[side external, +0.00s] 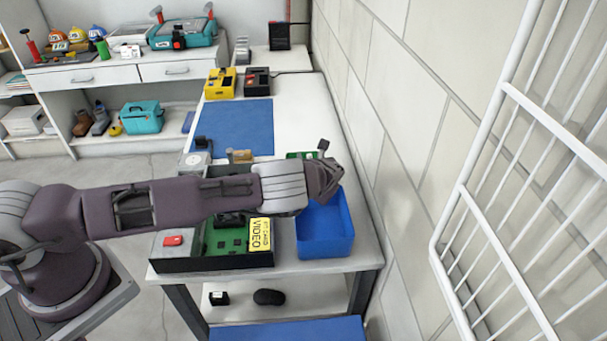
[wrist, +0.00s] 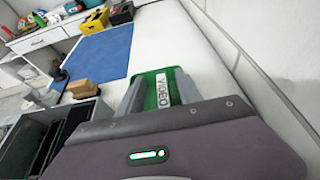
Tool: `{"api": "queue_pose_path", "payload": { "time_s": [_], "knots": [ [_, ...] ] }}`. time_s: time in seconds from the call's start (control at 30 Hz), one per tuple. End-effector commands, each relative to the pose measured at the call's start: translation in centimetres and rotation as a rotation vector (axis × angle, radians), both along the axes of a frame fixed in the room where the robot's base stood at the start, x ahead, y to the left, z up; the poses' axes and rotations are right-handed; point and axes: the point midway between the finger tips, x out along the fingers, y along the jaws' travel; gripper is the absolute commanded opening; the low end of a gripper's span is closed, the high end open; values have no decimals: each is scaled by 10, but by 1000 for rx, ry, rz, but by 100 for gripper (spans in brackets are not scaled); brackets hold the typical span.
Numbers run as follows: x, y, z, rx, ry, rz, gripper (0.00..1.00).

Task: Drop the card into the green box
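A green piece with a pale label reading VIDEO (wrist: 162,90) shows between my gripper's two grey fingers in the wrist view. I cannot tell whether the fingers press on it or it lies beyond them. In the side external view a bit of green (side external: 301,155) shows just past my gripper (side external: 325,180). A yellow label reading VIDEO CARD (side external: 260,234) is at the right side of an open black case (side external: 208,265) with a green circuit board inside. A blue box (side external: 327,246) stands to the right of this case, below my gripper. I make out no clearly green box.
A blue mat (side external: 245,125) lies farther back on the white table, with yellow (side external: 220,83) and black (side external: 257,80) containers behind it. A wall runs along the right. A white wire rack (side external: 540,120) is at the far right. The table right of the mat is clear.

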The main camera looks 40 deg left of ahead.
Motion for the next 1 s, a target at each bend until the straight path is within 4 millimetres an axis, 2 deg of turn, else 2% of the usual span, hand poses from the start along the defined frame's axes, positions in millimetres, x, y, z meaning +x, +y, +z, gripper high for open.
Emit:
{"api": "queue_pose_path", "payload": {
  "time_s": [0.23,0.5,0.63,0.9,0.97,1.0],
  "knots": [
    [-3,-4,2,-1,1,0,42],
    [-38,-38,22,0,0,-1,42],
    [-46,-46,27,0,0,0,42],
    [-47,-45,29,-8,-4,9,42],
    [-50,-38,39,-55,-27,62,42],
    [-55,-31,52,-119,-57,128,42]
  ]
}}
